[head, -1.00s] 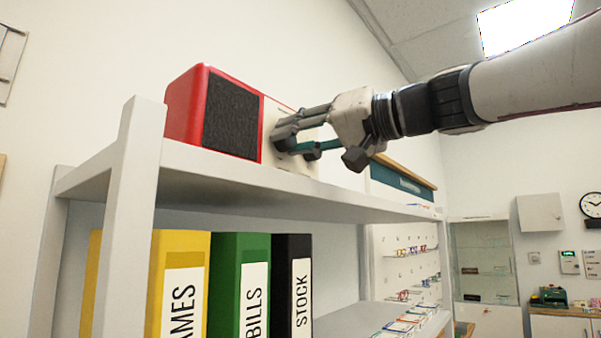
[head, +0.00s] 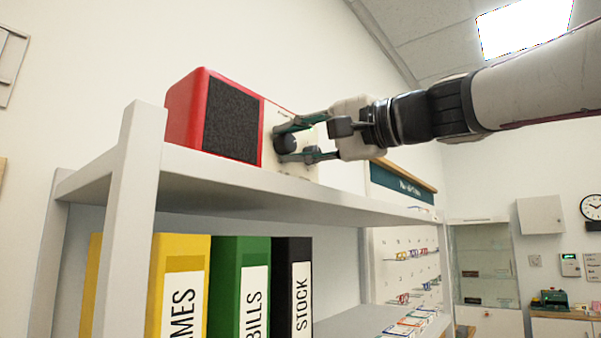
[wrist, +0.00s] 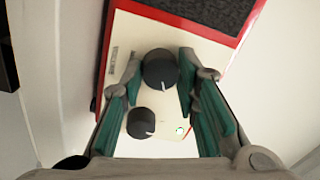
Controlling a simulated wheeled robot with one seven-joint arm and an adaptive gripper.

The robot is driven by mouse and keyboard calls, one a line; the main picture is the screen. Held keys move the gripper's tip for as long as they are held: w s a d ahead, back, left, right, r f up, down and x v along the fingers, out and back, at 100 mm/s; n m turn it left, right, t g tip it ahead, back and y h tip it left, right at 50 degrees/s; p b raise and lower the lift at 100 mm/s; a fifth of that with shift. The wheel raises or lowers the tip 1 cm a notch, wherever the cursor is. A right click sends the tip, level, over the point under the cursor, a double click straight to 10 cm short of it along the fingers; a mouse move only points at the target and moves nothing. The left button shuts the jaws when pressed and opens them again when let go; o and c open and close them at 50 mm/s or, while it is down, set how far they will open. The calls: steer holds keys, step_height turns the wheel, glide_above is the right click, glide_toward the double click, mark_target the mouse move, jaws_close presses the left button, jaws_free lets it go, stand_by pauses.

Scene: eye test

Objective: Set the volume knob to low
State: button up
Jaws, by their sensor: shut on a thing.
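A red radio (head: 185,110) with a black speaker grille (head: 231,118) and a cream front panel stands on the white shelf. In the wrist view the panel (wrist: 205,52) carries a larger black knob (wrist: 160,70) and a smaller black knob (wrist: 140,122). I cannot read which is the volume knob. My gripper (head: 284,143) is shut on the larger knob, one finger on each side of it; the fingers also show in the wrist view (wrist: 161,74). A short pale mark on this knob points to the bottom of the wrist view.
A small green light (wrist: 180,130) glows near the smaller knob. Yellow (head: 183,285), green (head: 240,285) and black (head: 293,285) binders stand under the shelf board (head: 250,180). A teal-fronted box (head: 400,185) is behind my gripper. The space right of the shelf is open.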

stand_by(0.4)
steer(key=o, duration=1.2)
steer(key=shift+c, duration=0.2)
steer(key=v, duration=1.2)
